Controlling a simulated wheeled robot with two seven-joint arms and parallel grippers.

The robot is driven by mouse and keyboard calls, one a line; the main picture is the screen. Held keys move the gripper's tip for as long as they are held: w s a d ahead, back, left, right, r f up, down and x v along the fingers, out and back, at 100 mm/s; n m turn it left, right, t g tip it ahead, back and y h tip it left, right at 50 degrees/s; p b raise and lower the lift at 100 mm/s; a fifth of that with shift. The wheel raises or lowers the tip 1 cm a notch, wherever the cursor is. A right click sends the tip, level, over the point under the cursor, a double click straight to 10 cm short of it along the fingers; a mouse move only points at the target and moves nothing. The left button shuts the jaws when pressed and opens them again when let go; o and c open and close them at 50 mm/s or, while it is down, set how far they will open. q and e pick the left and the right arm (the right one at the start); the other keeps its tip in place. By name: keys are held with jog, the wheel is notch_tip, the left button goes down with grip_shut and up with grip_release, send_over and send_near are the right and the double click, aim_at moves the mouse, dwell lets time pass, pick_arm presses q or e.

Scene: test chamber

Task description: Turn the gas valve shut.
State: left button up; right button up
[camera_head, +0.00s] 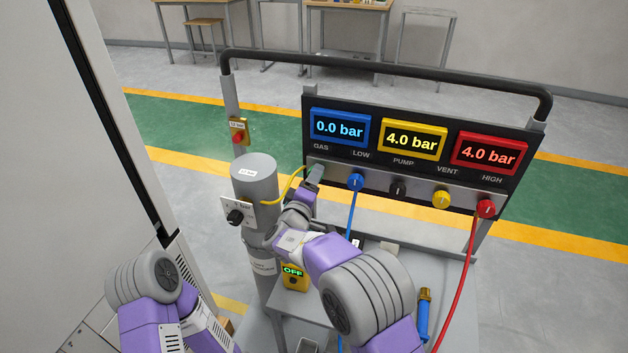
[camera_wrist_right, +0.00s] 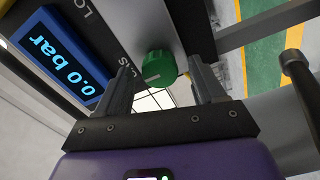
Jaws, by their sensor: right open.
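The gas valve is a round green knob (camera_wrist_right: 158,66) on the grey panel strip, seen in the right wrist view beside the blue gas display. My right gripper (camera_wrist_right: 160,84) is open, with one finger to each side of the knob in that view. Gaps show between the fingers and the knob, and I cannot tell whether the tips reach around it. In the head view my right gripper (camera_head: 314,174) is at the panel's left end, below the GAS label, and largely hides the knob. My left arm shows at lower left, but its gripper is out of view.
The gas display (camera_head: 340,128) reads 0.0 bar; the yellow display (camera_head: 413,138) and red display (camera_head: 488,153) read 4.0 bar. A blue knob (camera_head: 356,182) with a blue hose is just right of my gripper. A grey cylinder (camera_head: 255,180) with a yellow hose stands left.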

jog(key=v, duration=0.6)
jog(key=shift+s+p, duration=0.35)
jog(key=shift+p, duration=0.05)
jog(key=shift+a+r, duration=0.1)
jog(key=shift+r, duration=0.05)
